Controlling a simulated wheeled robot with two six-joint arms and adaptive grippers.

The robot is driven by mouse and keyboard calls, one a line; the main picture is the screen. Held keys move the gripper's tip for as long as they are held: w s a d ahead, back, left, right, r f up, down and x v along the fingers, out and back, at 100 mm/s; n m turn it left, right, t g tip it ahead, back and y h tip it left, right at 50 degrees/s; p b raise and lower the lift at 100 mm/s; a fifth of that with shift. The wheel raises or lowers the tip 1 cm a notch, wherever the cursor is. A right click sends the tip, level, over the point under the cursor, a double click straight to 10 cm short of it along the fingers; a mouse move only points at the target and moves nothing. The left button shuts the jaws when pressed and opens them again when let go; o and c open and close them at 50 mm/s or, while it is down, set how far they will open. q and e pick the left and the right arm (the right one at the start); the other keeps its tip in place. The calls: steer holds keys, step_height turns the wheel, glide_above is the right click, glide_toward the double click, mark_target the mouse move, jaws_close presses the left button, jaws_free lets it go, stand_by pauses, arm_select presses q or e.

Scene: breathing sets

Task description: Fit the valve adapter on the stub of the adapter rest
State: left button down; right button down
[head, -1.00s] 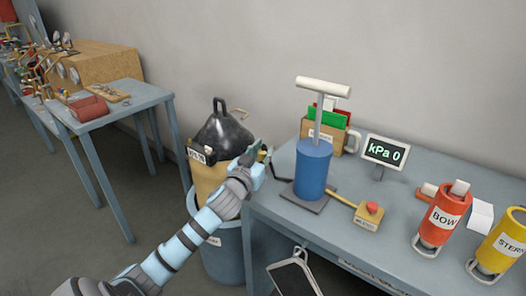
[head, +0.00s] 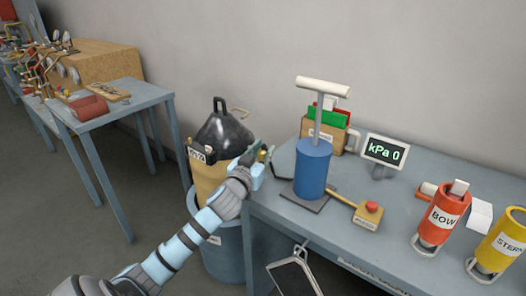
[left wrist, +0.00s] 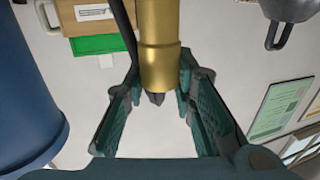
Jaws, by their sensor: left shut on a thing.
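My left gripper (head: 264,156) is over the left end of the grey bench, beside the blue pump. In the left wrist view its teal fingers (left wrist: 155,100) are shut on a brass cylinder (left wrist: 160,45), which I take for the valve adapter. The brass part has a stepped collar and a small dark tip between the fingers. My right gripper is not in view.
The blue pump (head: 312,170) stands close right of the gripper. A red-button box (head: 368,214), BOW canister (head: 444,214) and STERN canister (head: 500,240) stand further right.

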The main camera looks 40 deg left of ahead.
arm_select(q)
steer(key=shift+f+b, duration=0.8)
steer(key=shift+f, duration=0.25)
steer(key=c, duration=1.3)
jaws_free()
steer(key=v, duration=1.2)
steer(key=shift+r, duration=0.1)
